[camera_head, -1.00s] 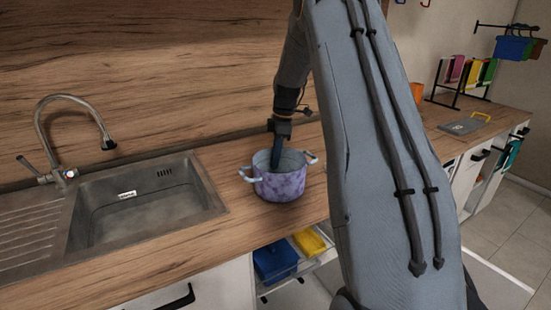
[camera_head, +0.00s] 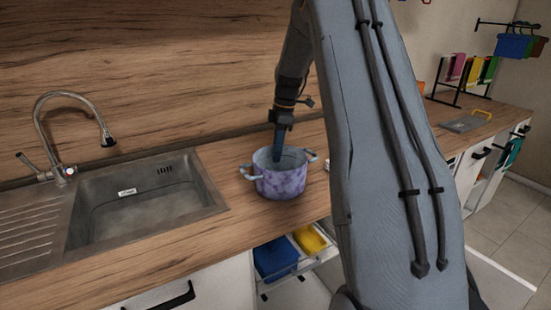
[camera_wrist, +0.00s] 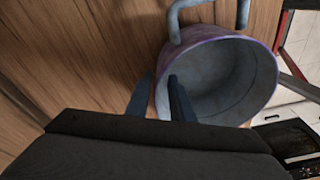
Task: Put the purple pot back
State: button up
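The purple pot (camera_head: 281,184) stands upright on the wooden countertop, right of the sink. It has a mottled purple outside, a grey inside and two pale blue-grey handles. My gripper (camera_head: 278,155) points down at the pot's back rim. In the wrist view the pot (camera_wrist: 235,85) is open and looks empty where its inside shows. There my gripper (camera_wrist: 161,78) has its two fingers apart, one outside the pot wall and one over the inside. The rim passes between them with gaps visible, so the gripper looks open.
The sink (camera_head: 145,205) with its tap (camera_head: 72,171) lies to the left. Below the counter an open drawer holds a blue container (camera_head: 275,257) and a yellow one (camera_head: 309,238). A grey board (camera_head: 466,124) lies farther right. The wooden splashback (camera_head: 150,60) rises behind.

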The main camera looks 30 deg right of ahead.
notch_tip(320, 180, up, 10)
jog(key=d+b, duration=0.1)
jog(key=b, duration=0.1)
jog(key=shift+d, duration=0.3)
jog(key=shift+s+a+f, duration=0.1)
jog(key=shift+s+f, duration=0.05)
